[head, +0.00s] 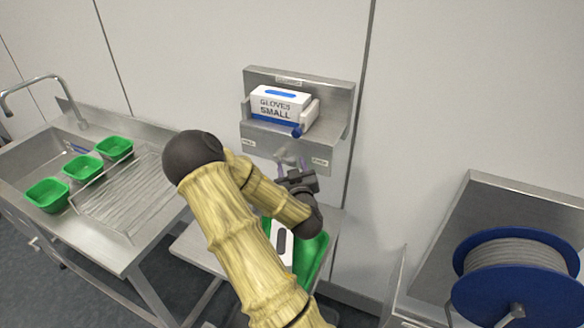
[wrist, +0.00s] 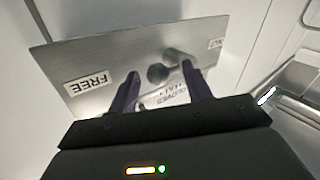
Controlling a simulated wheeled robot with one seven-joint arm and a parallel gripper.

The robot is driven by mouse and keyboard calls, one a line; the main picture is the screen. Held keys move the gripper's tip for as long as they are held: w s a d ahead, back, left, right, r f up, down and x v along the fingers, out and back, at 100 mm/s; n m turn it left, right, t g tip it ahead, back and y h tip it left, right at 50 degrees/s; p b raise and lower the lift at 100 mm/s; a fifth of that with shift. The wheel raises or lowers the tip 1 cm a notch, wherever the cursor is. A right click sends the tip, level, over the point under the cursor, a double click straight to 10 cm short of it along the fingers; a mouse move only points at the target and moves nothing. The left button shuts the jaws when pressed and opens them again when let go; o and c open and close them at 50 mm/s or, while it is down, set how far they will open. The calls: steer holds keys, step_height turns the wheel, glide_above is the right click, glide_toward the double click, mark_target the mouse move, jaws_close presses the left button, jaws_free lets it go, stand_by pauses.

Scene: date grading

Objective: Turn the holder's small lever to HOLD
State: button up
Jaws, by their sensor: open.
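The steel wall holder (head: 340,112) carries the glove box (head: 281,104). Its small grey lever (head: 284,155) is on the lower plate, between two end labels. In the wrist view the lever (wrist: 179,58) shows with a dark round spot beside it, and the FREE label (wrist: 90,84) is at the left. A smaller label (wrist: 215,43) at the right is too blurred to read surely. My gripper (head: 290,164) is just below and in front of the lever. Its dark fingers (wrist: 160,73) are open, one on either side of the lever region; contact cannot be told.
A green tray (head: 316,262) with a white item (head: 279,246) stands on a shelf below my arm. At left is a steel sink bench (head: 130,252) with green bowls (head: 47,194) and a wire rack (head: 125,190). A blue hose reel (head: 500,290) is at right.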

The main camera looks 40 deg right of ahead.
steer(key=shift+s, duration=0.1)
steer(key=c, duration=0.9)
steer(key=shift+r, duration=0.25)
